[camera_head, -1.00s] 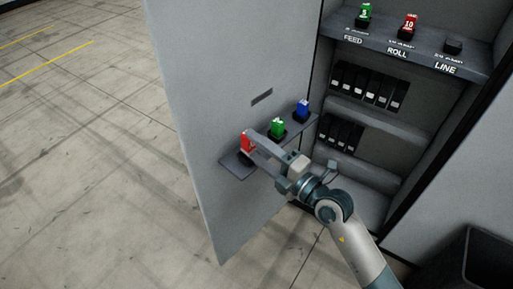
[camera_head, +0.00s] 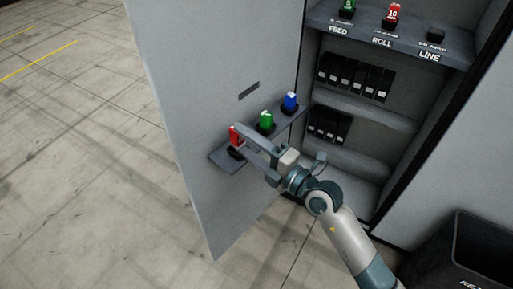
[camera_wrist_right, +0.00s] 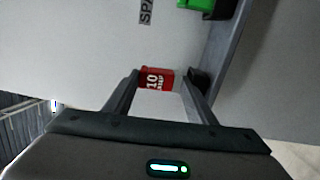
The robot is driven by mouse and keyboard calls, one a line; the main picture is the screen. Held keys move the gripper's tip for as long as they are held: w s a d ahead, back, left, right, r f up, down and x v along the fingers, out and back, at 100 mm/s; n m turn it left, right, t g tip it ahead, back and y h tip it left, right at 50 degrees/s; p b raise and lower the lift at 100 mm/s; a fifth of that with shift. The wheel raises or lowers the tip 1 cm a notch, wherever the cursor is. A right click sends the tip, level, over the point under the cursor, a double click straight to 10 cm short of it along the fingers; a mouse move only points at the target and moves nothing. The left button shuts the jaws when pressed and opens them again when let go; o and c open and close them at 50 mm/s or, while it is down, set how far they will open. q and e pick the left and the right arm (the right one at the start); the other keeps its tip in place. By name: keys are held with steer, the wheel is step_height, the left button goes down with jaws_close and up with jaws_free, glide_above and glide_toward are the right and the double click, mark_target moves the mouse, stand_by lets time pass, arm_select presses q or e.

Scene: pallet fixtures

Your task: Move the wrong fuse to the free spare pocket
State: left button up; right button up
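The red fuse (camera_head: 235,137), marked 10 AMP in the right wrist view (camera_wrist_right: 156,78), is at the front end of the grey shelf on the open cabinet door. My right gripper (camera_head: 243,141) reaches it from the right, and its fingers (camera_wrist_right: 161,80) are on both sides of it. It appears held just above the black spare pocket (camera_head: 237,153), with a small gap between. Finger contact is partly hidden. A green fuse (camera_head: 266,120) and a blue fuse (camera_head: 290,102) stand in the other door pockets. My left gripper is out of view.
The cabinet's upper shelf holds a green fuse at FEED (camera_head: 347,7), a red 10 fuse at ROLL (camera_head: 393,14) and an empty LINE socket (camera_head: 436,36). Black breakers (camera_head: 355,76) fill rows below. A dark bin (camera_head: 462,250) stands at lower right. Floor left of the door is clear.

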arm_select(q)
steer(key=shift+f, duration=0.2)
arm_select(e)
steer(key=shift+g, duration=0.5)
steer(key=f, duration=0.4)
steer(key=shift+s+f, duration=0.1)
steer(key=shift+s, duration=0.2)
steer(key=b+v, duration=0.1)
steer(key=v, duration=0.7)
steer(key=shift+w+d, duration=0.15)
steer(key=shift+w, duration=0.1)
steer(key=shift+o, duration=0.4)
steer(key=s+d+r+b, duration=0.1)
steer(key=s+d+r, duration=0.1)
steer(key=s+d, duration=0.3)
steer(key=shift+s+t, duration=0.3)
steer(key=shift+s, duration=0.5)
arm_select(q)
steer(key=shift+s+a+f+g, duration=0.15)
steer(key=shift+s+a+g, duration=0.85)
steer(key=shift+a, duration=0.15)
arm_select(e)
steer(key=shift+s+d+r, duration=0.15)
steer(key=shift+d+r, duration=0.3)
steer(key=shift+r, duration=0.1)
